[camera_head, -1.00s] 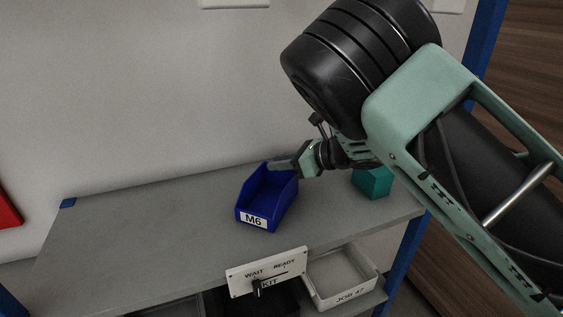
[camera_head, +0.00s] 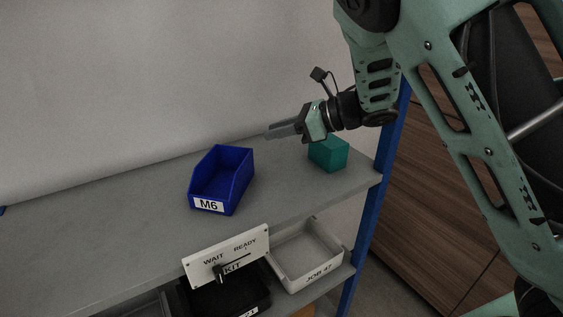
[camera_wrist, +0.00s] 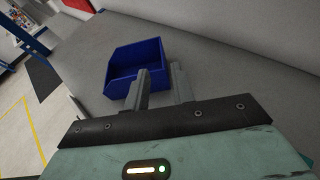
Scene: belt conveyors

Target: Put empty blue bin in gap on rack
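A blue bin (camera_head: 224,181) labelled M6 stands upright on the grey top shelf (camera_head: 120,219) of the rack, and its visible inside looks empty. My gripper (camera_head: 270,132) is up and to the right of the bin in the head view, apart from it. In the wrist view the bin (camera_wrist: 121,72) lies beyond the fingers (camera_wrist: 160,70), partly covered by one of them. The two fingers are apart with nothing between them.
A teal block (camera_head: 328,154) sits on the shelf right of the bin. Below the front edge are a WAIT/READY KIT sign (camera_head: 226,256) with a slider, a white JOB 47 tray (camera_head: 307,256) and a dark bin (camera_head: 228,297). A blue post (camera_head: 375,195) stands at the right. The shelf left of the bin is clear.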

